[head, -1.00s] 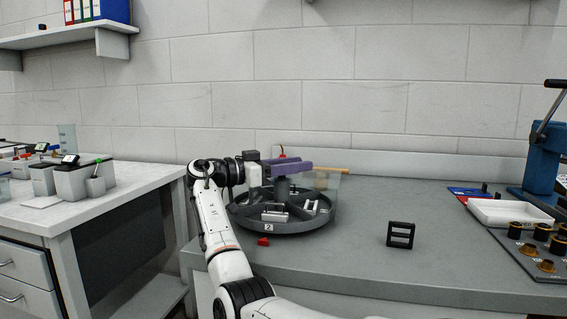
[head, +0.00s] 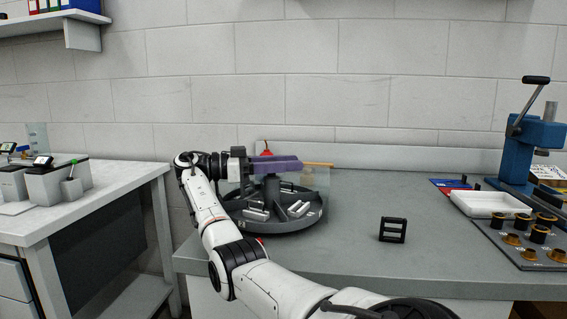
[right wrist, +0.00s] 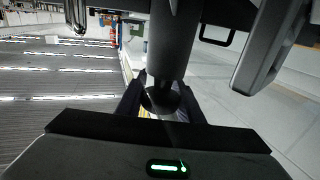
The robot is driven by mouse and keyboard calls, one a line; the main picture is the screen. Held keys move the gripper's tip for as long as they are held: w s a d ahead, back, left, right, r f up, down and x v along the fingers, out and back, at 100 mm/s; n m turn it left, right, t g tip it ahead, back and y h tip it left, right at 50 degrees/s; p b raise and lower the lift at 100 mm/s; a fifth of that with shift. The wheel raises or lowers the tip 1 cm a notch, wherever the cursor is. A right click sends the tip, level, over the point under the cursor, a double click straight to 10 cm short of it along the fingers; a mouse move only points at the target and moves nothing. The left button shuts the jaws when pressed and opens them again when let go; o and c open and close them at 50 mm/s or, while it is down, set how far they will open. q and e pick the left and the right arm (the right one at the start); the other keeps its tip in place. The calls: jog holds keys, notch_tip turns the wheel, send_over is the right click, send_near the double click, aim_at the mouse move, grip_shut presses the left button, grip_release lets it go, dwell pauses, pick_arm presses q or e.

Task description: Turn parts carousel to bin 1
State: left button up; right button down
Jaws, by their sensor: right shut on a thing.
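The parts carousel (head: 318,218) is a round grey tray with divided bins, standing on the left part of the grey bench in the head view. Silvery parts lie in its bins. A dark post (head: 272,188) rises from its middle. My right gripper (head: 284,163), with purple fingers, reaches in from the left above the tray and is shut at the post's top. In the right wrist view, the post (right wrist: 175,40) stands between the dark fingers. My arm covers the tray's front left. I cannot read a bin number now. My left gripper is not in view.
A small black frame (head: 392,230) stands on the bench (head: 350,260) right of the carousel. Further right are a white tray (head: 490,204), a plate with dark and brass parts (head: 525,240) and a blue lever press (head: 535,150). Bench between is clear.

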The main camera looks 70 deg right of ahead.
jog(key=shift+s, duration=0.1)
dwell(0.4)
jog(key=c, duration=1.2)
grip_release()
